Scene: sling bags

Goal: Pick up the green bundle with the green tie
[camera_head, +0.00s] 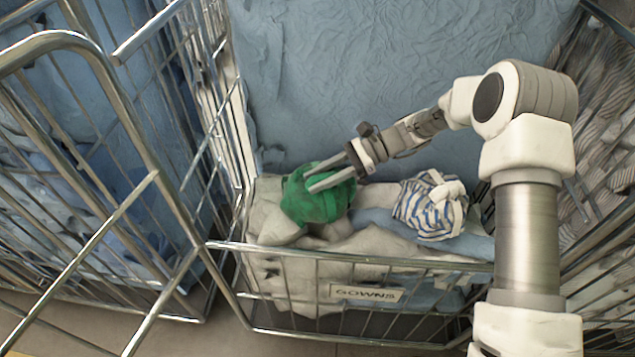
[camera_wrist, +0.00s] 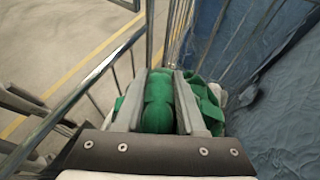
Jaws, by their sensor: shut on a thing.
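The green bundle (camera_head: 314,200) lies on pale cloth at the left end of the wire cage cart marked GOWNS. My gripper (camera_head: 329,179) reaches it from the right, its two fingers lying along the bundle's upper side. In the wrist view the green bundle (camera_wrist: 158,105) sits between my gripper's two fingers (camera_wrist: 160,100), touching both, so the gripper is shut on it. Loose green folds spread out past the right finger. I cannot make out the green tie clearly.
A blue-and-white striped bundle (camera_head: 432,205) with a white tie lies to the right in the same cart. The cart's front rail (camera_head: 350,256) and left wire wall stand close to the green bundle. Another wire cage (camera_head: 90,190) stands at left. Blue cloth (camera_head: 390,70) covers the back.

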